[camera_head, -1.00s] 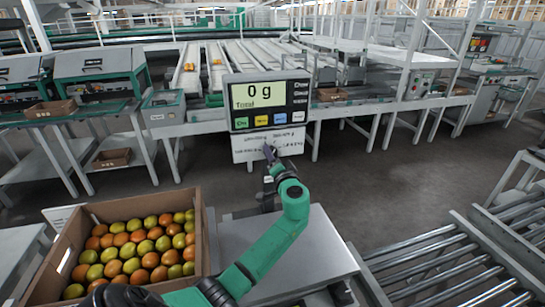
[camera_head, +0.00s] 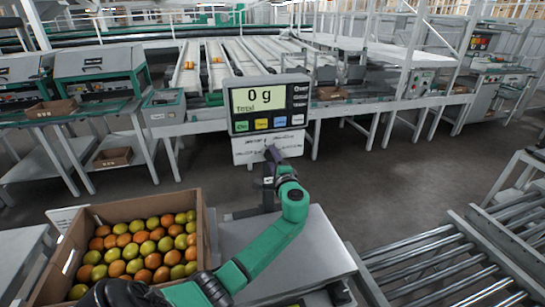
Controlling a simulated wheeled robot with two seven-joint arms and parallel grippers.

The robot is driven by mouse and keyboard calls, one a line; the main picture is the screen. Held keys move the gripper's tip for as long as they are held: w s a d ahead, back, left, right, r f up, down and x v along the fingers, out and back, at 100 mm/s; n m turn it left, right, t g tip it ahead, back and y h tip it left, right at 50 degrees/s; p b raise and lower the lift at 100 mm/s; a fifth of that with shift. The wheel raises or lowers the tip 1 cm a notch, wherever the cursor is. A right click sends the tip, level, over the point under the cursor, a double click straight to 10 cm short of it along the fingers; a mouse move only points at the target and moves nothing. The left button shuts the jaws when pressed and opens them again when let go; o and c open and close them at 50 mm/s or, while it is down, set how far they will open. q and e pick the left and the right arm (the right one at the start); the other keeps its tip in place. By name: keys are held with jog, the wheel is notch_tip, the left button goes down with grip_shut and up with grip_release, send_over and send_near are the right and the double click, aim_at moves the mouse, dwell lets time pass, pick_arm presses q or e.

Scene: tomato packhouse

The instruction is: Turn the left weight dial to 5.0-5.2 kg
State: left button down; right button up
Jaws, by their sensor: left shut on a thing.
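The scale display (camera_head: 269,102) stands in the middle and reads "0 g". Below it is a pale panel (camera_head: 251,149) with small print. My left gripper (camera_head: 271,151) is up against the lower middle of this panel and covers part of it. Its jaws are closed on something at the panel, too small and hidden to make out. The left weight dial itself cannot be told apart behind the gripper. My right gripper is not in view.
A cardboard box (camera_head: 203,235) of red and green tomatoes stands at the lower left. The bare scale platform (camera_head: 300,262) lies under my left arm. A roller conveyor (camera_head: 425,262) is at the right. Grey floor is open beyond it.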

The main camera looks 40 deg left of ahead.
pick_arm(q)
jog(key=shift+f+m, duration=0.15)
jog(key=shift+m, duration=0.45)
jog(key=shift+c, duration=1.2)
grip_release()
jog(key=shift+d, duration=0.1)
jog(key=b+v, duration=0.2)
jog(key=v, duration=1.2)
jog(key=shift+d, duration=0.2)
jog(key=shift+s, duration=0.15)
